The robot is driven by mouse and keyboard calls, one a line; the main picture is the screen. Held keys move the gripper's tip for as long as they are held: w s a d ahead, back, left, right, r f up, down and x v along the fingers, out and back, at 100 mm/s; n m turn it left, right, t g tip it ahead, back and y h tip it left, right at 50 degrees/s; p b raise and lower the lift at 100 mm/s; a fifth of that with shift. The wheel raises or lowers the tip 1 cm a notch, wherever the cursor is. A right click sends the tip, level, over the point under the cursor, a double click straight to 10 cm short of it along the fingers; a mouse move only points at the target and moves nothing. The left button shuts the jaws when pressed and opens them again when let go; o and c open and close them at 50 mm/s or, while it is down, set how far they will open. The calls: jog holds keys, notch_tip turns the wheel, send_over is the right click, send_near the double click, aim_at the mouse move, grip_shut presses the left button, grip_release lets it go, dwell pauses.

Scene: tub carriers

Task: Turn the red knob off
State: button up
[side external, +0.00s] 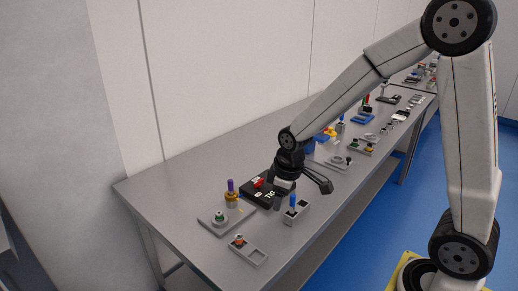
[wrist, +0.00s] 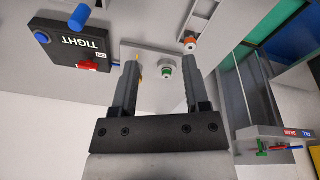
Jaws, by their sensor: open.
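The red knob (wrist: 87,66) sits on a black box (wrist: 70,48) lettered TIGHT, at the upper left of the wrist view, with a small ON label beside it. In the side view the red knob (side external: 258,183) is on the black box (side external: 257,194), just left of my gripper. My gripper (side external: 304,196) is open and empty above the bench, close to the box and not seen touching it. In the wrist view its fingers (wrist: 162,58) are spread apart, with the knob to the left of them.
A blue peg (side external: 293,200) stands in a grey block below my gripper. A plate (side external: 219,217) with a green button and a purple-topped post is at the left. A grey tray (side external: 248,251) with an orange part lies nearer the front edge. More items line the bench behind.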

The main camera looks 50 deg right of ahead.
jog(key=w+d+f+n+g, duration=0.1)
jog(key=w+d+n, duration=0.25)
jog(key=w, duration=0.35)
jog(key=w+d+n, duration=0.3)
jog(key=w+n, duration=0.1)
jog(key=w, duration=0.2)
jog(key=n+g, duration=0.1)
jog(key=n, duration=0.5)
send_over(257, 182)
jog(key=shift+d+f, duration=0.15)
jog(key=shift+f, duration=1.7)
jog(key=shift+f, duration=0.15)
jog(key=shift+f, duration=3.7)
grip_shut()
